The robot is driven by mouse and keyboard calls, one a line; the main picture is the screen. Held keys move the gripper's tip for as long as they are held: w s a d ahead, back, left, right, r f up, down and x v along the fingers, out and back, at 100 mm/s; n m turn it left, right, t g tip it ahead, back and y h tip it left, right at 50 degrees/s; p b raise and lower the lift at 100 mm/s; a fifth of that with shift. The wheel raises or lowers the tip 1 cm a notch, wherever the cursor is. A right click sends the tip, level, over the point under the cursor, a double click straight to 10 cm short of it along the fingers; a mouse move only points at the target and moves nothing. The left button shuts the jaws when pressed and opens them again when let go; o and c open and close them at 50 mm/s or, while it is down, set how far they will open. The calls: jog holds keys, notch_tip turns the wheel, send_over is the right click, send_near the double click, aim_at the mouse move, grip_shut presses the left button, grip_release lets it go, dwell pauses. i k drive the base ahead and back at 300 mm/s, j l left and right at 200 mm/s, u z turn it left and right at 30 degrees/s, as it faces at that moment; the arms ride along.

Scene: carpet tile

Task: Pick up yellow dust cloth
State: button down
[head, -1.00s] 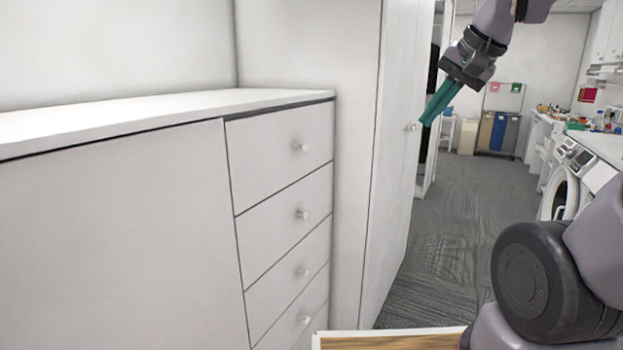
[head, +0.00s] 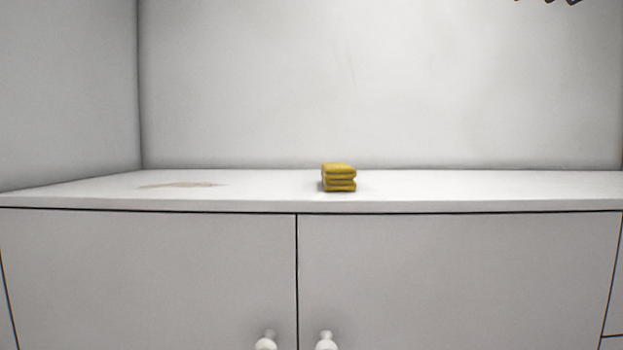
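The yellow dust cloth (head: 339,177) is folded into a small layered stack. It lies on the white cabinet top (head: 460,187), near the middle of the head view and close to the front edge. Nothing covers it.
A faint brownish stain (head: 182,184) lies on the cabinet top left of the cloth. White walls stand behind and at the left. Below are two cabinet doors with round white knobs (head: 326,341). The rest of the visible top is bare.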

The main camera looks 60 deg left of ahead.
aim_at(337, 177)
jog(key=u, duration=2.2)
